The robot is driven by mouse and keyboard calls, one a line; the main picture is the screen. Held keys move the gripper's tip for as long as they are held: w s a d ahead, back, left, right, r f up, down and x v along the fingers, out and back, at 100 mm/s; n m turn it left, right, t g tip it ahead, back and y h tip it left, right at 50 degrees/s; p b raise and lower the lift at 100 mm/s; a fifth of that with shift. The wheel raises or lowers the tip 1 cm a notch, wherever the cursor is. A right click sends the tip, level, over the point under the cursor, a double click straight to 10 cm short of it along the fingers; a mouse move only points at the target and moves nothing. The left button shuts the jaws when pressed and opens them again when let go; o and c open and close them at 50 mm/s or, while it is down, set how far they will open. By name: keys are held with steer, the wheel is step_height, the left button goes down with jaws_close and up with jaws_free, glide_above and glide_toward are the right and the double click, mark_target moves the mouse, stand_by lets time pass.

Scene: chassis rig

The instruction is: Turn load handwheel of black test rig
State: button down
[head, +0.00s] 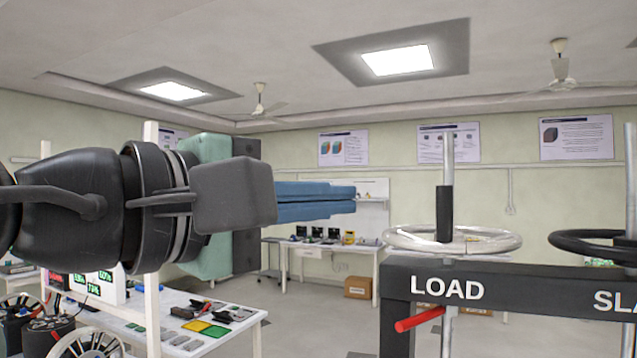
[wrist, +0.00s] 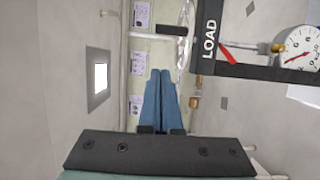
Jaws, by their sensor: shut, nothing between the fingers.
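The load handwheel (head: 440,243) is a silver ring lying flat on a vertical threaded rod, above the black test rig beam (head: 520,286) marked LOAD. My gripper (head: 354,199) points right, its blue fingers together with nothing between them. In the head view the fingertips are left of the wheel's rim and somewhat higher in the picture; they look apart from it. The wrist view shows the blue fingers (wrist: 161,72) close together, left of the LOAD beam (wrist: 207,40). The handwheel (wrist: 184,50) shows edge-on there, partly cut off.
A black handwheel (head: 595,246) stands on the same beam at right. A red lever (head: 420,319) sticks out below LOAD. A dial gauge (wrist: 297,48) is at the wrist view's right. A white table (head: 190,310) with parts is at lower left.

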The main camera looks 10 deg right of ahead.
mark_target(449, 214)
steer(key=w+d+p, duration=0.3)
steer(key=d+p, duration=0.2)
steer(key=d, duration=0.4)
steer(key=shift+w+d, duration=0.2)
steer(key=shift+a, duration=0.15)
